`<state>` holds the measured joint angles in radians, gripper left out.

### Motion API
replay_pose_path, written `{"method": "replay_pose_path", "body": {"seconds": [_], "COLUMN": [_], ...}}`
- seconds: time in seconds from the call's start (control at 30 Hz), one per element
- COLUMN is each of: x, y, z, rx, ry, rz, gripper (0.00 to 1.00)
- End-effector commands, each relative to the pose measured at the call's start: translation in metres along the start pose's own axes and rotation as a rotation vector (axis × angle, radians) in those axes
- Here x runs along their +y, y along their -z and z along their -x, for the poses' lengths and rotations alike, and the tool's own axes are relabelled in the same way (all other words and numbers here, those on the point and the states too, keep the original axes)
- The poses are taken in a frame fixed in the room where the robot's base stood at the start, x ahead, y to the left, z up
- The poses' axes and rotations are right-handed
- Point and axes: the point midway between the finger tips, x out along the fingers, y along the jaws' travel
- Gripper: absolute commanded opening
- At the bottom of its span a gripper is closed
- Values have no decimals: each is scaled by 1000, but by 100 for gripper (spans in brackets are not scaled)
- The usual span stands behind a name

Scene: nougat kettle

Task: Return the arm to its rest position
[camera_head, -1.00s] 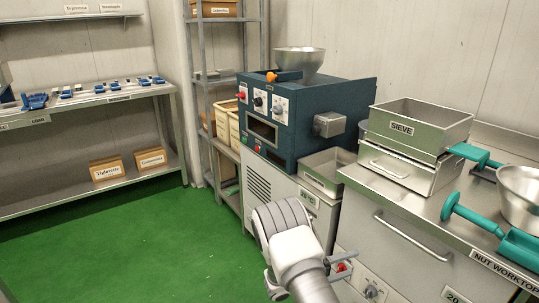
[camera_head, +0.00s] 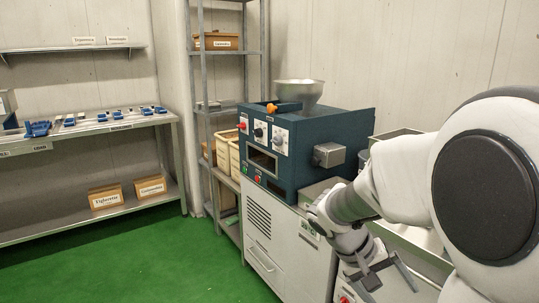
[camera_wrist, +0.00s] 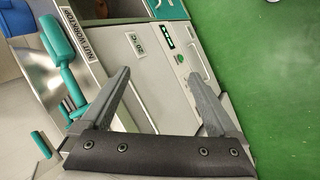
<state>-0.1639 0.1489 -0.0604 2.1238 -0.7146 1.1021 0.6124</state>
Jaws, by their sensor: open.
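My arm fills the right side of the head view, with its large white upper part close to the camera and the forearm folded back to the left. My gripper (camera_head: 392,274) hangs low in front of the worktop's cabinet front. In the wrist view my gripper (camera_wrist: 158,76) is open, its two grey fingers wide apart with nothing between them. Beyond the fingers are the white cabinet fronts, and the green floor (camera_wrist: 272,80) is to their right.
The blue machine (camera_head: 300,150) with a metal bowl (camera_head: 299,93) stands left of my arm. Shelves (camera_head: 200,100) and a side table (camera_head: 90,126) stand farther left. A teal handle (camera_wrist: 58,40) shows by the nut worktop label (camera_wrist: 78,33). Green floor (camera_head: 130,265) is clear at lower left.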

Motion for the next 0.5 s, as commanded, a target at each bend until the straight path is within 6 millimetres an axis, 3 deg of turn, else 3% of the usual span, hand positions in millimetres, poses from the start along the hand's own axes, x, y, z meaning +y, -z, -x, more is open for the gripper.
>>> {"method": "replay_pose_path", "body": {"seconds": [0.5], "x": [1], "y": [-95], "z": [79], "rx": [229], "ry": [453], "rz": [-50], "gripper": [95]}}
